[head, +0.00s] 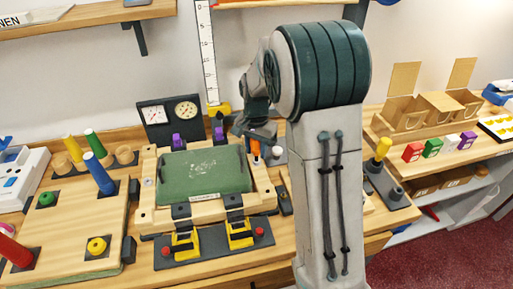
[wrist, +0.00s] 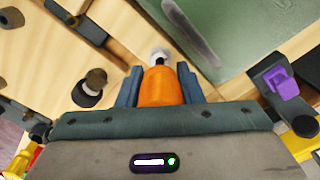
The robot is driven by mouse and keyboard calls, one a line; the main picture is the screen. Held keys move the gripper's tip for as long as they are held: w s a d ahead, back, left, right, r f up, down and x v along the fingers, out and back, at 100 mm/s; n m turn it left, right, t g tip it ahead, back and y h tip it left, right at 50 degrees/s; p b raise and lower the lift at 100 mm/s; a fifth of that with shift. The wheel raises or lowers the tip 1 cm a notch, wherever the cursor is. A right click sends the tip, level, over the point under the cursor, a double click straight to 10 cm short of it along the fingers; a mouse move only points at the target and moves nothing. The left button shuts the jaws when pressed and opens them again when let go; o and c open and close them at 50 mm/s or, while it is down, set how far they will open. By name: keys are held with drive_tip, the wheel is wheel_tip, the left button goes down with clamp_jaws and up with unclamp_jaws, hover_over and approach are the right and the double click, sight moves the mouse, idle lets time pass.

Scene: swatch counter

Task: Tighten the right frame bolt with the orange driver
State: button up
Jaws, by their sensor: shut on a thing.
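The orange driver (wrist: 160,88) stands between the two fingers of my gripper (wrist: 160,83), which is shut on it. In the head view the driver (head: 255,149) shows as a small orange piece below my gripper (head: 257,136), near the upper right corner of the wooden frame (head: 262,190). In the wrist view a pale metallic piece (wrist: 159,54) shows just beyond the driver's end. I cannot tell whether it is the driver's tip or the right frame bolt. The right bolt is not clearly seen in the head view, and contact with it cannot be made out.
A green panel (head: 200,171) lies in the frame, with yellow clamps (head: 186,240) in front and purple clamps (head: 178,141) behind. A gauge box (head: 168,117) stands behind. A peg board (head: 75,225) is at left. My arm hides much of the counter at right.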

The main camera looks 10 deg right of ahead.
drive_tip(key=m, duration=0.3)
drive_tip(key=o, duration=0.8)
drive_tip(key=n, duration=0.7)
drive_tip(key=shift+b, duration=0.3)
drive_tip(key=n, duration=0.3)
drive_tip(key=shift+d+n, duration=0.1)
drive_tip(key=shift+n, duration=0.2)
drive_tip(key=n, duration=0.4)
